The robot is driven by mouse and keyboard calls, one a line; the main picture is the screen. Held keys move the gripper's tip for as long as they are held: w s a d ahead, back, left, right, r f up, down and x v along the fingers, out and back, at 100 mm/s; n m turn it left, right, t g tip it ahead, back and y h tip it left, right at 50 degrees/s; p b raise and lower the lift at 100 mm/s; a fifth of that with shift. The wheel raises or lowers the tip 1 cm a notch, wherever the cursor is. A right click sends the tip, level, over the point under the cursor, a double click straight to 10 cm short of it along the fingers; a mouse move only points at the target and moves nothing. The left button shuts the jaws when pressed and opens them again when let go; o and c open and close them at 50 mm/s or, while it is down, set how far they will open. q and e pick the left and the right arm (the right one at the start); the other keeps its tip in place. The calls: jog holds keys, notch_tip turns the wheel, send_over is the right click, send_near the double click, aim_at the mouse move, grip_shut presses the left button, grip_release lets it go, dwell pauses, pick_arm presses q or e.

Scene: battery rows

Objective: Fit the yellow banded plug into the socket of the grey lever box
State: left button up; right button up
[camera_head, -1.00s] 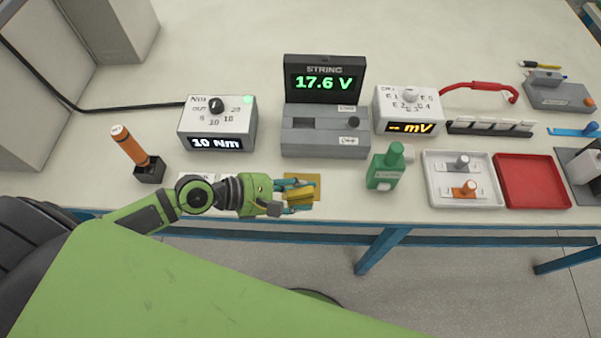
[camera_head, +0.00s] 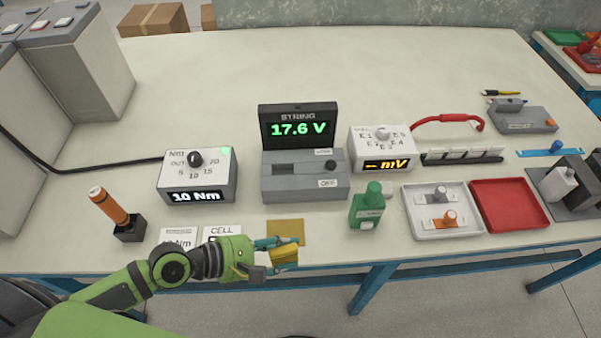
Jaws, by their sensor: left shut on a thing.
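My left gripper (camera_head: 276,249) is shut on a yellow thing (camera_head: 285,257), at the table's front edge just in front of a flat yellow square (camera_head: 287,229). I take the held thing for the yellow plug; its bands cannot be made out and the fingers cover part of it. A grey box (camera_head: 528,119) with a lever-like handle on top and an orange button stands at the back right. I take it for the lever box; its socket cannot be made out. It is far from the gripper. My right gripper is not in view.
Between them stand a grey tester (camera_head: 305,187) under a 17.6 V display, a green bottle (camera_head: 367,207), a white meter box (camera_head: 381,149), a white tray (camera_head: 422,231) and a red tray (camera_head: 510,205). An orange-handled tool (camera_head: 110,207) stands at left. The table's back is clear.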

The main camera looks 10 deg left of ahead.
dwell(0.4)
pick_arm(q)
jog(key=shift+w+r, duration=0.3)
jog(key=shift+w, duration=0.1)
jog(key=w+a+r+b, duration=0.2)
jog(key=w+a+r, duration=0.1)
jog(key=r, duration=0.3)
jog(key=w+a+r+b, duration=0.2)
jog(key=w+a+r, duration=0.1)
jog(key=a+r, duration=0.2)
jog(key=shift+r+n+t, duration=0.3)
jog(key=shift+r+t, duration=0.1)
jog(key=shift+a+r, duration=0.1)
jog(key=shift+a, duration=0.05)
